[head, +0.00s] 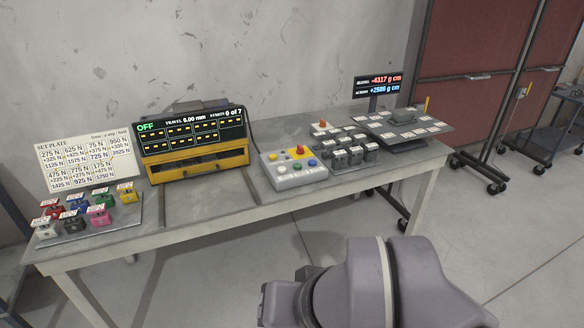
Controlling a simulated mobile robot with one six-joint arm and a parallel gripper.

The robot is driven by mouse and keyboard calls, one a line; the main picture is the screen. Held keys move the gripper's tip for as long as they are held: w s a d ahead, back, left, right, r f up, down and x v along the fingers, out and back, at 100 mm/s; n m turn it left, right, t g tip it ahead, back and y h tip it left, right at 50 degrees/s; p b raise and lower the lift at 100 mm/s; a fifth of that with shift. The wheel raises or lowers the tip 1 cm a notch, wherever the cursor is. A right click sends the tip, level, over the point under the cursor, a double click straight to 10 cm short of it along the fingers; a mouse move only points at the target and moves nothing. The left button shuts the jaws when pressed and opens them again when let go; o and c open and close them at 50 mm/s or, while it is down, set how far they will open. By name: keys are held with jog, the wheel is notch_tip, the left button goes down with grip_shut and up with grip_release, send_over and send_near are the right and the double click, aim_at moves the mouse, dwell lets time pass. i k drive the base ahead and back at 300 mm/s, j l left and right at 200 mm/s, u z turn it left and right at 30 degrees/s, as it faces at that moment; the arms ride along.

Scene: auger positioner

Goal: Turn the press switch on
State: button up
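The yellow press unit (197,165) stands on the workbench, left of centre. Its black display (190,130) reads OFF in green, with a travel of 0.00 mm. A grey control box (292,178) sits on the bench to its right. It carries red, green, blue and white buttons and a yellow part with a red top (299,152). No label marks which control is the press switch, and the setting of each control is too small to tell. Part of my arm shows at the bottom, in front of the bench and apart from the box. My gripper is not in view.
A set plate sign (88,160) and several coloured weights on a tray (75,236) are at the left. A rack of dark grey blocks (345,160) and a tilted plate (436,136) are right of the box. The bench's front strip (230,215) is bare.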

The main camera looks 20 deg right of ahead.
aim_at(301, 151)
jog(key=i+l+z, duration=0.3)
jog(key=i, duration=0.6)
jog(key=i+z, duration=0.3)
jog(key=i, duration=0.55)
